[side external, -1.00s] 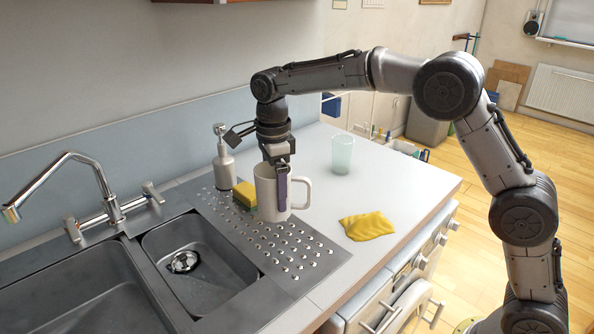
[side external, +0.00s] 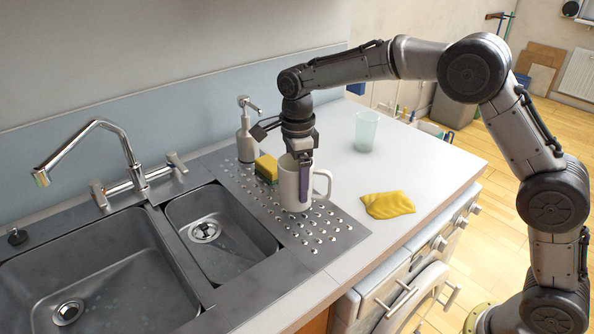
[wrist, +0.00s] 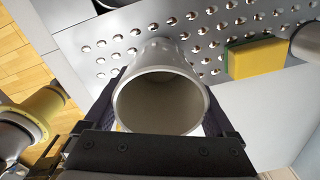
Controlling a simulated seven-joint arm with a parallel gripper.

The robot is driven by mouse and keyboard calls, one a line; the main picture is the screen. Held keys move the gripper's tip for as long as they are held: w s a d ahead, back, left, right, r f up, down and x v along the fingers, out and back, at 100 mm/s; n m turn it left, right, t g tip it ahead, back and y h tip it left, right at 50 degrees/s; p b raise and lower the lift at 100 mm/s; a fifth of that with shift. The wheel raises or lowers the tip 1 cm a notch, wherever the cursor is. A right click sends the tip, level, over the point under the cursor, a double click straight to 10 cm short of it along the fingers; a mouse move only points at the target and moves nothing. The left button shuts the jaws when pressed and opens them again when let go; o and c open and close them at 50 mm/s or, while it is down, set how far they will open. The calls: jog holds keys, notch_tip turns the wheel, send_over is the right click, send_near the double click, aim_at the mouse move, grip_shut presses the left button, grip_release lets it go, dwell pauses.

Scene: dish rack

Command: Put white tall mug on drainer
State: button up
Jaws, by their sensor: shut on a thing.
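The white tall mug (side external: 287,186) is upright over the perforated metal drainer (side external: 335,236), its handle pointing right. Its base appears to be at the drainer surface, but I cannot tell whether it touches. My gripper (side external: 304,178) is shut on the mug from above, with one dark finger visible on the near side wall. In the wrist view, the mug's open rim (wrist: 160,73) faces the camera between the two fingers, and the mug looks empty. The drainer's holes (wrist: 215,30) show beyond it. The far finger is hidden in the side view.
A yellow and green sponge (side external: 266,168) lies on the drainer just left of the mug, with a soap dispenser (side external: 246,138) behind it. A yellow cloth (side external: 388,205) and a glass (side external: 366,132) stand to the right on the counter. The sink basins (side external: 222,230) are left.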

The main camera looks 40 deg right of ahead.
jog(key=shift+f, duration=0.3)
jog(key=shift+f, duration=0.15)
jog(key=shift+f, duration=0.6)
jog(key=shift+f, duration=0.25)
dwell(0.5)
jog(key=o, duration=1.4)
notch_tip(320, 180, up, 14)
jog(key=shift+s+f, duration=0.1)
grip_shut()
